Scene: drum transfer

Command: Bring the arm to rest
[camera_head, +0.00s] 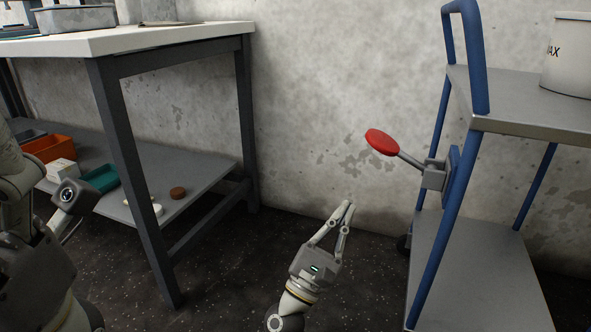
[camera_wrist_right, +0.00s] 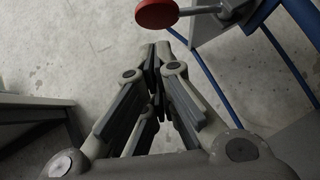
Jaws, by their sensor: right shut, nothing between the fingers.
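My right gripper (camera_head: 346,208) is shut and empty, held over the dark floor between the workbench and the cart. Its fingers point up and away in the head view. In the right wrist view the fingertips (camera_wrist_right: 157,52) meet with nothing between them. A red disc on a metal lever (camera_head: 382,142) is fixed to the cart's blue post, above and to the right of the gripper, and apart from it. The red disc also shows at the top of the right wrist view (camera_wrist_right: 156,14). Parts of my left arm show at the left edge; its fingers are not visible.
A blue-framed cart (camera_head: 463,195) with grey shelves stands at the right, bearing a white drum (camera_head: 568,60). A workbench (camera_head: 150,38) stands at the left; its lower shelf (camera_head: 205,163) holds an orange bin (camera_head: 48,148) and a teal tray (camera_head: 100,178). Floor between them is clear.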

